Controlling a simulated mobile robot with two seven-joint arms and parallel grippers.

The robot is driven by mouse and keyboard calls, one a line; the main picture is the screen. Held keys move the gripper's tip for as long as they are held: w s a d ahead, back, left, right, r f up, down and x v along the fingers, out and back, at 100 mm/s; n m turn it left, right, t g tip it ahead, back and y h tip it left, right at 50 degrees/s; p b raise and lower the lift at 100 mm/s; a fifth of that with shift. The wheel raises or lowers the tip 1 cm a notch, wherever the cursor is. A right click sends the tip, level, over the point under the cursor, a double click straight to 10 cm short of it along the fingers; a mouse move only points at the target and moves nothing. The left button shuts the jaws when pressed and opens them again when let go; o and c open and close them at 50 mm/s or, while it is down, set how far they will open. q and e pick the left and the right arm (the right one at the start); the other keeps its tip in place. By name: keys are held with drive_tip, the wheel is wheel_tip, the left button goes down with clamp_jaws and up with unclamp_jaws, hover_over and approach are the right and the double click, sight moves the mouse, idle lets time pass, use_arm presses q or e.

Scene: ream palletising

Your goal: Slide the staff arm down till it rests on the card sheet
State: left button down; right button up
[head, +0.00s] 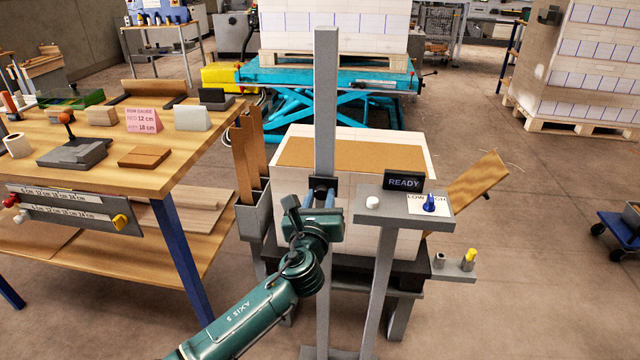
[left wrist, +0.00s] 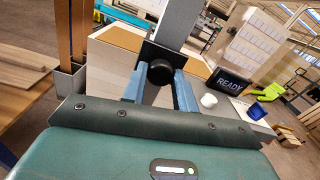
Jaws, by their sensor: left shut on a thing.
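A grey upright staff (head: 325,100) stands in front of a paper stack topped by a brown card sheet (head: 360,155). A black slider (head: 322,182) sits on the staff near the height of the card; its round black knob (left wrist: 157,94) shows in the left wrist view. My left gripper (head: 321,194) is shut on this knob, with one blue finger on each side. Any arm reaching from the slider over the card is hidden behind the staff, so I cannot tell whether it touches the card. My right gripper is not in view.
A control shelf (head: 405,206) with a READY display (head: 403,181), white button and blue knob stands close right of the staff. A workbench (head: 120,150) is at left, with upright boards (head: 248,150) beside the stack. A slanted board (head: 477,180) sticks out right.

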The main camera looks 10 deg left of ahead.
use_arm(q)
wheel_tip(320, 180, down, 5)
drive_tip(key=shift+f+b, duration=0.1)
drive_tip(key=shift+b, duration=1)
drive_tip(key=shift+f, duration=0.4)
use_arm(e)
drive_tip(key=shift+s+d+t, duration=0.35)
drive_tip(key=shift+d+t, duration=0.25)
use_arm(q)
drive_tip(key=c, duration=1.1)
unclamp_jaws()
drive_tip(key=shift+r, duration=0.1)
drive_tip(key=shift+s+p, duration=0.45)
drive_tip(key=shift+s, duration=6.15)
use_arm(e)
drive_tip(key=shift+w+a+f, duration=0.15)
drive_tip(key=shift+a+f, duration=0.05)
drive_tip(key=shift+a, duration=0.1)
